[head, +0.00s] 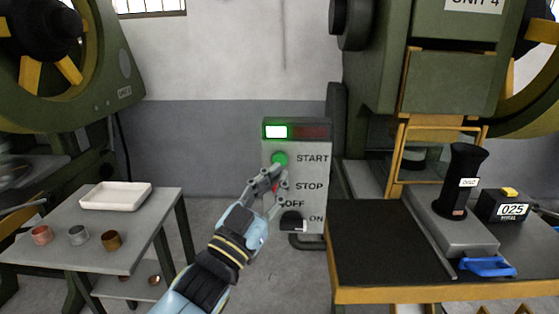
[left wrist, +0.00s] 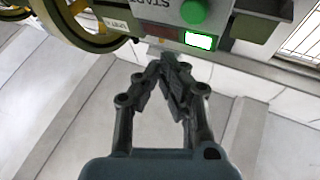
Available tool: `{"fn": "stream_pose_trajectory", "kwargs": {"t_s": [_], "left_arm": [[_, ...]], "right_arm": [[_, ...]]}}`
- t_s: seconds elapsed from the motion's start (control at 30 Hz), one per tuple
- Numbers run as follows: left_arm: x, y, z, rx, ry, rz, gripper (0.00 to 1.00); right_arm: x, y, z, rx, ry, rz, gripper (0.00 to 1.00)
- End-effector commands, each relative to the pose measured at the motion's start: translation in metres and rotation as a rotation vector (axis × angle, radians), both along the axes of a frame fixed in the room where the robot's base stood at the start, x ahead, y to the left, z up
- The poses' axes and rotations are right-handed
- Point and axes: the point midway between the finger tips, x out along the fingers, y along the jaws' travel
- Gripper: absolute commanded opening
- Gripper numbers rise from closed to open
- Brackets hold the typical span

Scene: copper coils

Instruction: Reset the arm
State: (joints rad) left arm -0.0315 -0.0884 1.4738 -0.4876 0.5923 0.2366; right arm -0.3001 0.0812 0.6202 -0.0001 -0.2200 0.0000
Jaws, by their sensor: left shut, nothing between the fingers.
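My left arm reaches up from the bottom of the head view to a grey control panel (head: 312,168). My left gripper (head: 276,176) is shut and empty in front of the panel, just below the green START button (head: 280,159). A red button behind the fingers is mostly hidden. The panel's green light (head: 276,132) is lit and the red light (head: 312,132) is dark. The black OFF/ON knob (head: 292,222) sits low on the panel. In the left wrist view the gripper (left wrist: 168,62) has its fingertips together, with the green button (left wrist: 194,12) beyond. My right gripper is not in view.
At right, a yellow-edged bench (head: 385,293) carries a black-handled device (head: 464,180) and a counter box (head: 506,205). Large green presses stand on both sides.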

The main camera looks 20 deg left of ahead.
Motion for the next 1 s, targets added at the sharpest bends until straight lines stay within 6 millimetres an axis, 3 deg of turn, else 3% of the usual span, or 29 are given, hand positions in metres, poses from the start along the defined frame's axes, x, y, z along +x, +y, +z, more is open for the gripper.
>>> {"fn": "stream_pose_trajectory", "kwargs": {"t_s": [0.4, 0.47, 0.53, 0.67, 0.77, 0.87, 1.0], "left_arm": [[0.000, 0.000, -0.001, 0.000, 0.001, 0.000, 0.00], [-0.004, 0.001, -0.007, 0.002, 0.012, 0.000, 0.00], [-0.011, 0.003, -0.026, 0.012, 0.042, -0.001, 0.00], [-0.033, 0.014, -0.100, 0.014, 0.195, 0.005, 0.00], [-0.059, 0.030, -0.178, 0.011, 0.379, 0.036, 0.00], [-0.095, 0.048, -0.253, 0.014, 0.571, 0.078, 0.00], [-0.161, 0.074, -0.348, 0.027, 0.843, 0.140, 0.00]], "right_arm": [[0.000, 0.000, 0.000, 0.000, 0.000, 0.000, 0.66], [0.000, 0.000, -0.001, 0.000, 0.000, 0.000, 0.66], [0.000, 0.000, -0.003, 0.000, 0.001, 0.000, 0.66], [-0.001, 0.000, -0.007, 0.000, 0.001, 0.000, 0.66], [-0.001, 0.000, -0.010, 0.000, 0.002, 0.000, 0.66], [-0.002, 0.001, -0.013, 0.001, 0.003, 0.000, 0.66], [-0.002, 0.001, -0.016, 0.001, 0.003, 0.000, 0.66]]}}
